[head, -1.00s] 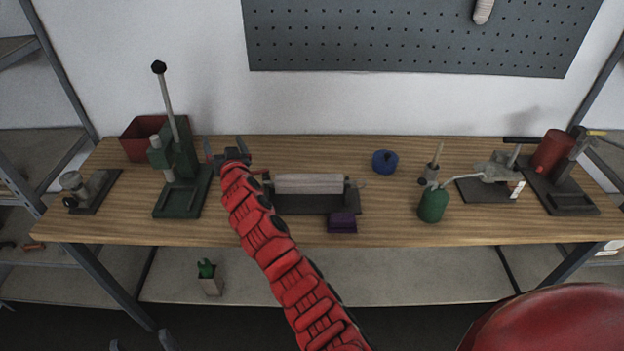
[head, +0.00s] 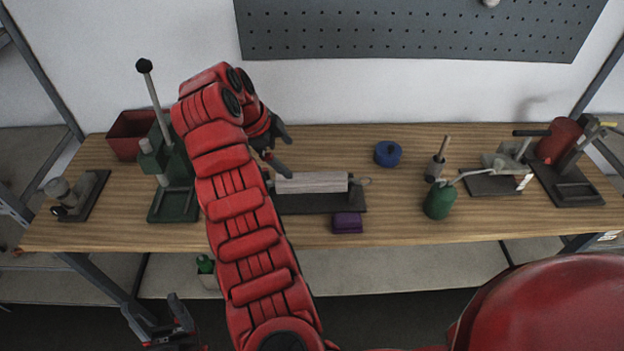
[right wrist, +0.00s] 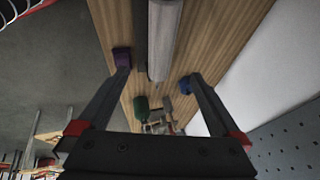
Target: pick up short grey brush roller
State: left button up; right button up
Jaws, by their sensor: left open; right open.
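A pale grey roller (head: 312,182) lies level in a holder with a dark flat base (head: 318,204) at the middle of the bench. My right gripper (head: 284,152) is open and empty, just above and behind the roller's left end in the head view. In the right wrist view, the roller (right wrist: 163,40) lies ahead of the open right gripper (right wrist: 160,78), apart from both fingers. My left gripper (head: 152,308) is open and empty at the lower left, in front of the bench and below its top.
A green lever press (head: 174,205) and red bin (head: 128,135) stand left. A purple block (head: 347,223) sits by the holder's front edge. A blue round item (head: 388,153), green oil can (head: 438,202) and clamp tools (head: 496,182) are right. A pegboard (head: 420,28) hangs behind.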

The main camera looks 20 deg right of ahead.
aim_at(308, 178)
jog(key=p+x, duration=0.1)
jog(key=x, duration=0.8)
jog(key=shift+w+d+f, duration=0.15)
jog(key=shift+d+f, duration=0.05)
jog(key=shift+f, duration=0.1)
jog(key=p+x, duration=0.3)
jog(key=x, duration=0.1)
jog(key=shift+w+f, duration=0.1)
jog(key=shift+f, duration=0.15)
jog(key=shift+d+f, duration=0.1)
jog(key=shift+f, duration=0.3)
jog(key=shift+w, duration=0.1)
grip_shut()
